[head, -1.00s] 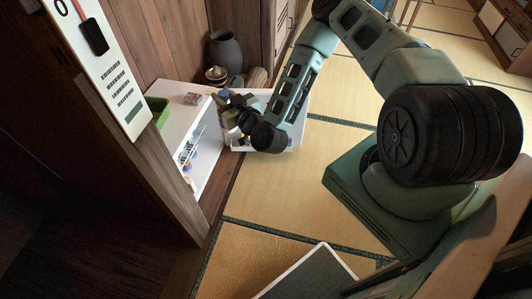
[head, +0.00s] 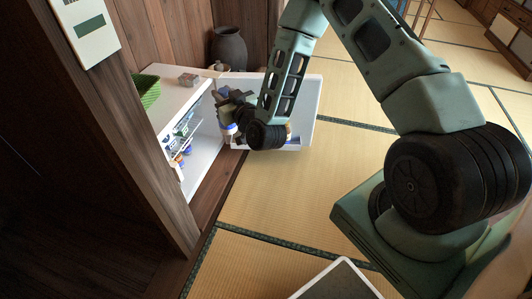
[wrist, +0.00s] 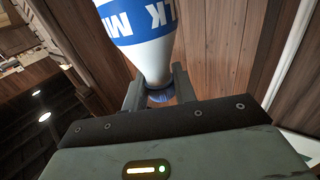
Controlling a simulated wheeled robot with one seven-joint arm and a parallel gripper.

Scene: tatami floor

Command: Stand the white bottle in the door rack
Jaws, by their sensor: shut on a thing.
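The white bottle (wrist: 150,58) has a blue label with white letters and a blue cap. My gripper (wrist: 158,98) is shut on it at the neck and cap end in the wrist view. In the head view my gripper (head: 236,104) is beside the open fridge door, with the bottle (head: 228,131) hanging below it, partly hidden by my arm. The white door rack (head: 294,147) is low on the open door (head: 312,100). My wrist hides much of the rack, and I cannot tell whether the bottle touches it.
The small white fridge (head: 182,98) stands open with several items on its shelves. A dark vase (head: 228,48) stands behind. A wooden post (head: 110,130) is at left. Tatami floor (head: 275,190) is clear in front.

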